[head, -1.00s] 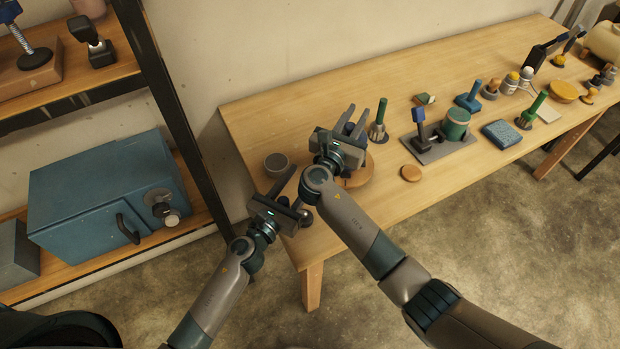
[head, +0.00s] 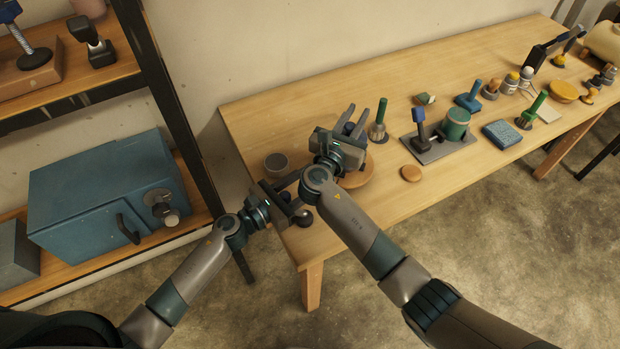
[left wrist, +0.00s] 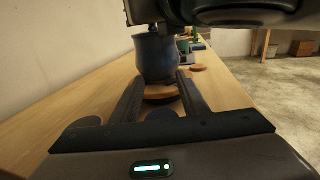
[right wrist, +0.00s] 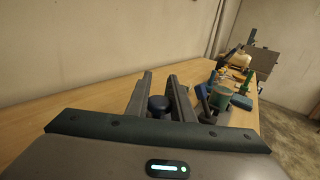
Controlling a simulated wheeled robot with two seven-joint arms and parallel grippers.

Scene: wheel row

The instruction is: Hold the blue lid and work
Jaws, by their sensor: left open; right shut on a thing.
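My right gripper (head: 354,121) is shut on a dark blue knob (right wrist: 158,103), seen between its fingers in the right wrist view. The lid under the knob is hidden. A blue-grey jar (left wrist: 157,58) stands on a round wooden wheel (left wrist: 163,92) in the left wrist view, below the right gripper's body. In the head view the right gripper covers the jar, and the wheel (head: 358,175) shows beside it. My left gripper (head: 300,197) is open and empty at the table's left end. Its fingers (left wrist: 160,78) point towards the jar, short of it.
A green-handled tool (head: 380,120), a small wooden disc (head: 411,173) and a grey tray (head: 428,151) with a green cup (head: 457,124) are to the right. A shelf with a blue box (head: 110,195) stands at left.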

